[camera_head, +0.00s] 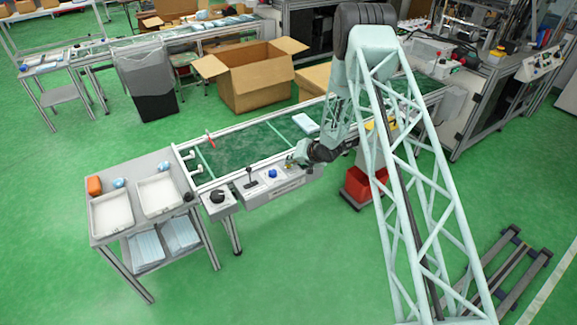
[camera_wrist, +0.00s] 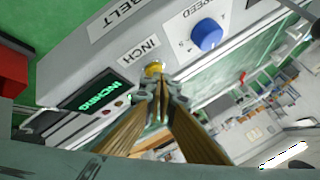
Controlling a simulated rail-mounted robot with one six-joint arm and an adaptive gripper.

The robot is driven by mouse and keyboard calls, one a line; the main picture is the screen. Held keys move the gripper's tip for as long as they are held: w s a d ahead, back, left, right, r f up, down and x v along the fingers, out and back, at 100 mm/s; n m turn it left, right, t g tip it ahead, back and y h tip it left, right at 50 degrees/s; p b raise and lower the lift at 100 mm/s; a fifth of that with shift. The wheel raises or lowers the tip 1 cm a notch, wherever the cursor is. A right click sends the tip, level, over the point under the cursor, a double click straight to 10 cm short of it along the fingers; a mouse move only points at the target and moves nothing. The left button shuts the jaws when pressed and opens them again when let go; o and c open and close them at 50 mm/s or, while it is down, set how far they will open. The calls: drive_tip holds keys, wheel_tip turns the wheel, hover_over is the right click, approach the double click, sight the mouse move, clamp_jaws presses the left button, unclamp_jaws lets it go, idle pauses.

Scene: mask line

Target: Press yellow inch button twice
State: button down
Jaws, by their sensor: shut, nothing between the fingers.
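The yellow inch button (camera_wrist: 154,68) sits on the grey control panel (camera_wrist: 95,52), beside the printed label INCH, in the wrist view. My gripper (camera_wrist: 158,88) is shut and empty, with its fingertips right at the yellow button and covering part of it. I cannot tell whether the tips touch it or whether it is pressed in. In the head view my gripper (camera_head: 297,158) is over the right end of the control box (camera_head: 262,190), and the yellow button cannot be made out there.
A blue speed knob (camera_wrist: 207,37) stands beside the button, and it also shows in the head view (camera_head: 272,174). A lit green display (camera_wrist: 90,92) is on the panel's other side. The conveyor belt (camera_head: 235,150) runs behind the panel. A side table (camera_head: 125,175) with white trays stands left.

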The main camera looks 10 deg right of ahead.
drive_tip(key=shift+r+p, duration=0.35)
drive_tip(key=shift+r, duration=0.3)
drive_tip(key=shift+r+p, duration=1.55)
drive_tip(key=shift+r, duration=0.95)
